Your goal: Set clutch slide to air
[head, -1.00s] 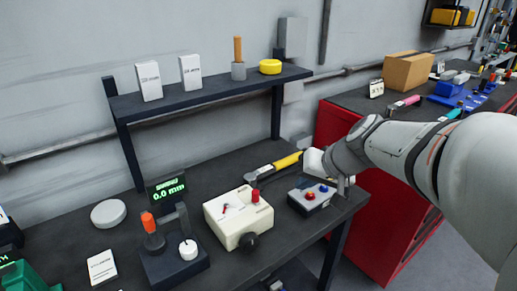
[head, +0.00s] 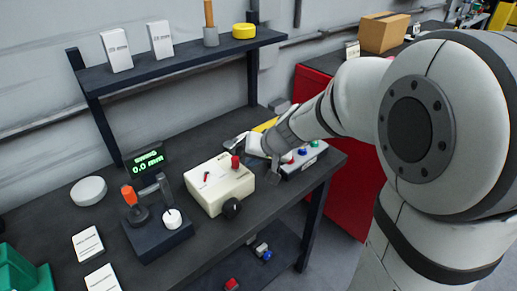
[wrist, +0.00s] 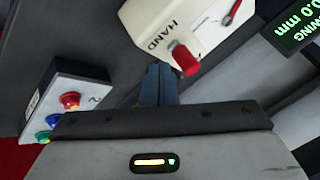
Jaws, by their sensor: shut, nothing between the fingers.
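The cream actuator box (head: 212,190) stands on the dark bench, with a red knob (head: 235,162) at its back right, a small red pointer (head: 207,176) on top and a black knob (head: 232,208) in front. In the wrist view, the red knob (wrist: 185,58) sits close to the printed word HAND (wrist: 160,35); no word AIR is readable. My gripper (head: 251,147) is just behind and right of the box. In the wrist view, my gripper's fingers (wrist: 160,82) are together and empty, slightly below the red knob and apart from it.
A button box (head: 303,158) with red, blue and green buttons lies right of my gripper, partly hidden by my arm. A device with an orange-topped lever (head: 130,195) and a display (head: 148,162) reading 0.0 mm stands left. A shelf (head: 175,68) rises behind.

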